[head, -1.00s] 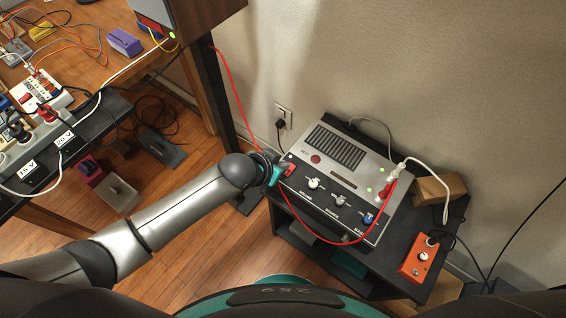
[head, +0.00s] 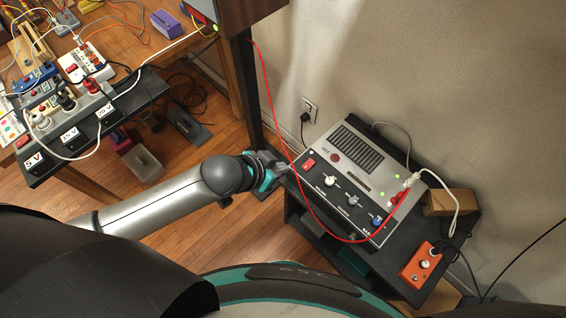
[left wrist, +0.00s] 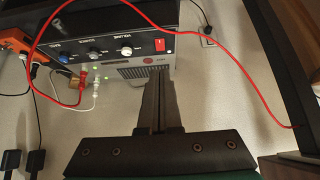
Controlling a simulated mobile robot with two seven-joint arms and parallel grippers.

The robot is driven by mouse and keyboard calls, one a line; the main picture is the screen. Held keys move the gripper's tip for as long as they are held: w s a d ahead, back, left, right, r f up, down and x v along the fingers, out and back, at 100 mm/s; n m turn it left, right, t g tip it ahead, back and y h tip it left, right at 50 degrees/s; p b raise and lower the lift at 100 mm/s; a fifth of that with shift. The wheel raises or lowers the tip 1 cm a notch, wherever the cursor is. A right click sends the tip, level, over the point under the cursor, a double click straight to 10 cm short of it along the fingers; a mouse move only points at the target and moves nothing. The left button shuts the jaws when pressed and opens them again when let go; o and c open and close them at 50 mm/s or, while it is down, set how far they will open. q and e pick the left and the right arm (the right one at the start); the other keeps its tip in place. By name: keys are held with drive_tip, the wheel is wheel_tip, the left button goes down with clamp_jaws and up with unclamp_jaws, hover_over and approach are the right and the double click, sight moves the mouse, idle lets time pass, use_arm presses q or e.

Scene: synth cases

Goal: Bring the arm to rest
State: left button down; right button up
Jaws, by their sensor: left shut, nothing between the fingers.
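My left gripper (head: 281,169) is beside the left front corner of the grey power unit (head: 352,130), near its red switch (head: 309,163). In the left wrist view the gripper's dark fingers (left wrist: 159,88) are together with nothing between them. The unit (left wrist: 110,45), its knobs and its red switch (left wrist: 160,44) lie beyond the fingertips there. I cannot tell whether the fingertips touch the unit. My left arm reaches in from the lower left of the head view. My right gripper is in neither view.
A red cable (head: 267,90) hangs close by the left gripper and loops in front of the unit. An orange box (head: 420,262) sits on the dark stand (head: 448,243). A workbench (head: 118,55) with power strips and wires is at upper left. Wooden floor (head: 165,228) lies between.

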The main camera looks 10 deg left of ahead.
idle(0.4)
use_arm(q)
drive_tip(key=s+a+f+n+g+y+b, duration=0.1)
drive_tip(key=s+a+f+n+y, duration=0.1)
drive_tip(key=a+f, duration=0.5)
drive_tip(key=s+a+f+n+y+b, duration=0.1)
drive_tip(key=s+a+f, duration=0.15)
drive_tip(key=f, duration=0.95)
drive_tip(key=s+a+f+g, duration=0.1)
drive_tip(key=s+f, duration=0.3)
drive_tip(key=s, duration=0.4)
drive_tip(key=s+a+f+n+g+y+b, duration=0.1)
drive_tip(key=s+f, duration=0.3)
drive_tip(key=s, duration=0.4)
drive_tip(key=s+a+f+g, duration=0.1)
drive_tip(key=s+f+g, duration=0.1)
drive_tip(key=s+f, duration=0.3)
drive_tip(key=s, duration=0.4)
drive_tip(key=shift+a+n, duration=0.15)
drive_tip(key=shift+n, duration=0.25)
